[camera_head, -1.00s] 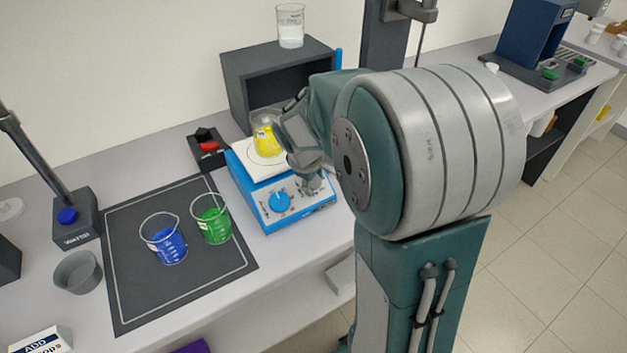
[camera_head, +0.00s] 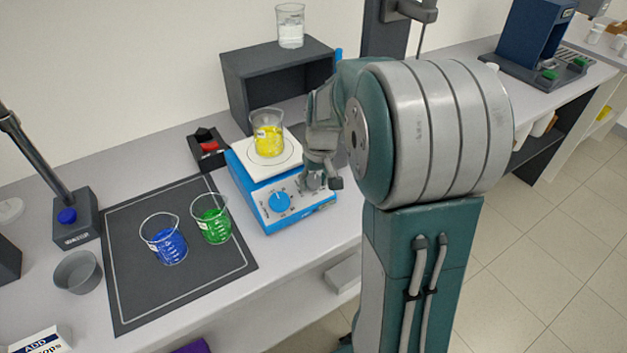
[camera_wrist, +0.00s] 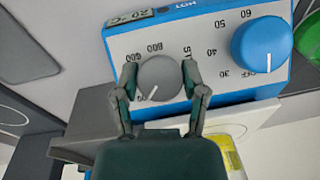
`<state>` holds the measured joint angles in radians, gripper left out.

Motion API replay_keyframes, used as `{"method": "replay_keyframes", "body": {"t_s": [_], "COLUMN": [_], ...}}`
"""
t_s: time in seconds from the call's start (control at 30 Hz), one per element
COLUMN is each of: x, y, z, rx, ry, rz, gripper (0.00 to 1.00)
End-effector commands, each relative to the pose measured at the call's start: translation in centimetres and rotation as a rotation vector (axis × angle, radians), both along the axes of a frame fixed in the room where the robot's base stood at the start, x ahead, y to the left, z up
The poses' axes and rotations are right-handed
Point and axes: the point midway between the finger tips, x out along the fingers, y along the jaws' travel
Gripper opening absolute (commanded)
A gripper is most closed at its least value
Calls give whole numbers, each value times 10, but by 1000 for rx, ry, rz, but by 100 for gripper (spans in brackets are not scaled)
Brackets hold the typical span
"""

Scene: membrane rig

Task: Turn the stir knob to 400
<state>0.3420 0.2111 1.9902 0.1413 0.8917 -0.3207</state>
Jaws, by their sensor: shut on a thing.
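The stir knob is a grey round knob (camera_wrist: 160,79) on the sloping front panel of the blue hotplate stirrer (camera_head: 262,205). My gripper (camera_wrist: 161,76) has one finger on each side of it and is shut on it. In the wrist view the knob's white mark points down and slightly left; 600 and 800 are printed above the knob. The number at the mark cannot be read. In the head view my gripper (camera_head: 320,182) hides most of the knob. The larger blue heat knob (camera_wrist: 261,45) sits beside it, its white mark at OFF.
A beaker of yellow liquid (camera_head: 268,140) stands on the stirrer's white plate, close beside my gripper. Beakers of blue (camera_head: 168,246) and green (camera_head: 213,227) liquid stand on the dark mat (camera_head: 130,285). A dark shelf box (camera_head: 240,90) with a glass beaker on top stands behind.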

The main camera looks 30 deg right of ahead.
Motion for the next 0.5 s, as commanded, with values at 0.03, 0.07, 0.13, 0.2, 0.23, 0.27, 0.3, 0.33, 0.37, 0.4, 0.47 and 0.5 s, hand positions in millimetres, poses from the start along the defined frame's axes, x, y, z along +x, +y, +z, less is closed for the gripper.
{"method": "replay_keyframes", "body": {"t_s": [0.03, 0.07, 0.13, 0.2, 0.23, 0.27, 0.3, 0.33, 0.37, 0.4, 0.47, 0.5], "x": [-1, -1, -1, -1, -1, -1, -1, -1, -1, -1, -1, -1], "y": [-1, 0, 0, -1, 0, 0, 0, -1, -1, 0, 0, 0], "z": [-2, -2, -2, -2, -2, -2, -2, -2, -2, -2, -2, -2], "rx": [27, 44, 81, 118, 134, 150, 172, 188, 203, 225, 254, 275], "ry": [6, 5, 8, 9, 10, 10, 11, 11, 11, 13, 14, 15], "rz": [-38, -63, -116, -172, -195, -219, -250, -274, -297, -327, -371, -400], "gripper": [8, 8, 8, 8, 8, 8, 8, 8, 8, 8, 8, 8]}}
